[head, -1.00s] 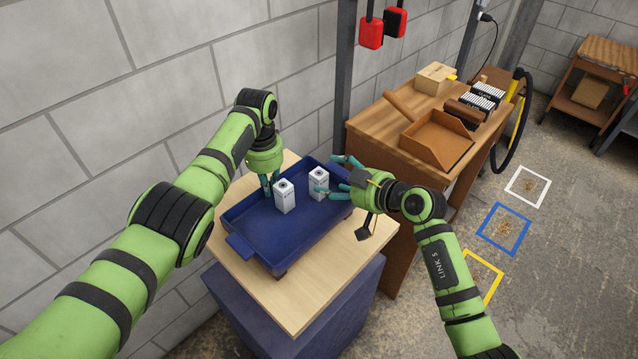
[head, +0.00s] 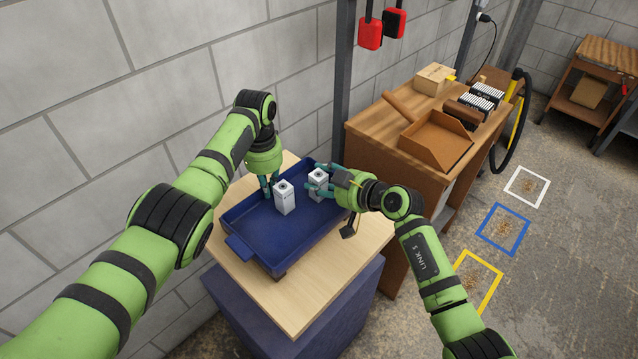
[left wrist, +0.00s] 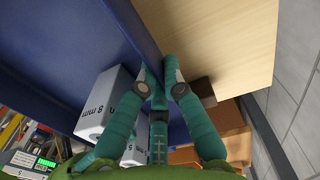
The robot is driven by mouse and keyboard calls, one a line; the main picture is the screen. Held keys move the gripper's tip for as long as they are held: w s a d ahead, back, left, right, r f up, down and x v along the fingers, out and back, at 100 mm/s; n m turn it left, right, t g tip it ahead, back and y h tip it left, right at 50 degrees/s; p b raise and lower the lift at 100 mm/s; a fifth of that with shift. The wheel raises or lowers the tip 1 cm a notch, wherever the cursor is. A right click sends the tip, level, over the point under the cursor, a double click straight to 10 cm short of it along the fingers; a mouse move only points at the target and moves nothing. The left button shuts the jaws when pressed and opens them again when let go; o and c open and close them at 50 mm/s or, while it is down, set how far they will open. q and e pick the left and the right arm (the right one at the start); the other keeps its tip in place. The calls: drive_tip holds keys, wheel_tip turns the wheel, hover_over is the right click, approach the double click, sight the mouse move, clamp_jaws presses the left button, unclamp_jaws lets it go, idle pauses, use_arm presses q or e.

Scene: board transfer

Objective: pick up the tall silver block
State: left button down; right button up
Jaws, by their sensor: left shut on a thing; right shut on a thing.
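Two silver-white blocks stand upright in the blue tray (head: 262,238). The left block (head: 285,201) stands free; I cannot tell which block is taller. My right gripper (head: 317,184) is shut on the right block (head: 318,176), its fingers on either side of it, and the block still appears to be in the tray. My left gripper (head: 268,188) is shut on the tray's far wall, beside the left block. In the left wrist view the tray wall (left wrist: 135,25) runs between my fingertips (left wrist: 158,80), and a block marked "8 mm" (left wrist: 100,105) stands beside them.
The tray rests on a light wooden tabletop (head: 300,300) against a block wall. To the right, a brown bench (head: 370,125) holds an open brown bin (head: 437,140), a cardboard box (head: 435,79) and other items. Coloured floor squares lie on open floor further right.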

sight(323, 174)
use_arm(q)
drive_tip(key=shift+r, duration=0.1)
use_arm(e)
drive_tip(key=shift+r, duration=0.15)
wheel_tip(323, 174, up, 10)
idle(0.3)
use_arm(q)
drive_tip(key=c, duration=1.3)
unclamp_jaws()
